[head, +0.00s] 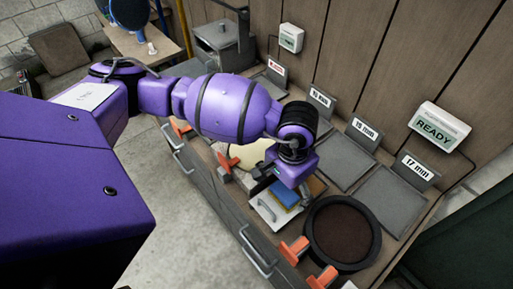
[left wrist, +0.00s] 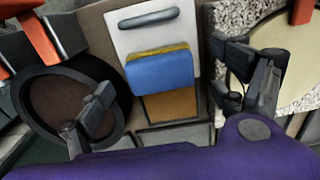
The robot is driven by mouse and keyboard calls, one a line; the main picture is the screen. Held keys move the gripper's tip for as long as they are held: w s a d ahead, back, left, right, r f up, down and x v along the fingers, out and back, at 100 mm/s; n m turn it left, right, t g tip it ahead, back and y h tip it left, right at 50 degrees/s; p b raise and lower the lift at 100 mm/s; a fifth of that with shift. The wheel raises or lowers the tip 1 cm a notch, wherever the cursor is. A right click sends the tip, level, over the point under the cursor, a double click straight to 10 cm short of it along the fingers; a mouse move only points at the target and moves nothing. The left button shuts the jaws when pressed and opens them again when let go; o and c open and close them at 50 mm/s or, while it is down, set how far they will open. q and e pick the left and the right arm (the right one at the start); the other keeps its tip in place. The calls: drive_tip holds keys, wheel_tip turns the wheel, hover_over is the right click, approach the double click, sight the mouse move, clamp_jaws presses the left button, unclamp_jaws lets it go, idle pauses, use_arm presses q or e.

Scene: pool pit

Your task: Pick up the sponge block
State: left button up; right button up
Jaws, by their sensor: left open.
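The sponge block (head: 287,194), blue with a yellow layer, lies on the bench beside or on the edge of a white plate with a grey handle (head: 266,210). In the left wrist view the sponge block (left wrist: 160,72) is near the middle, with the white plate (left wrist: 140,38) above it. My left gripper (head: 298,190) is over the sponge in the head view and partly covers it. In the wrist view my left gripper (left wrist: 163,72) is open, its fingers apart on either side of the sponge, not visibly touching it. My right gripper is not in view.
A round dark-rimmed bowl (head: 341,233) with brown contents stands right of the sponge. A cream round disc (head: 252,154) lies to the left. Orange clamps (head: 294,250) line the front edge. Grey panels with size labels (head: 394,198) lie along the wall.

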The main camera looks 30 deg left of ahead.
use_arm(q)
wheel_tip(320, 180, down, 2)
drive_tip(key=shift+w+f, duration=0.1)
drive_tip(key=shift+f, duration=0.3)
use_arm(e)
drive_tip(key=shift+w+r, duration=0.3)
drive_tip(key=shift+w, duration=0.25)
use_arm(q)
drive_tip(key=shift+c, duration=0.5)
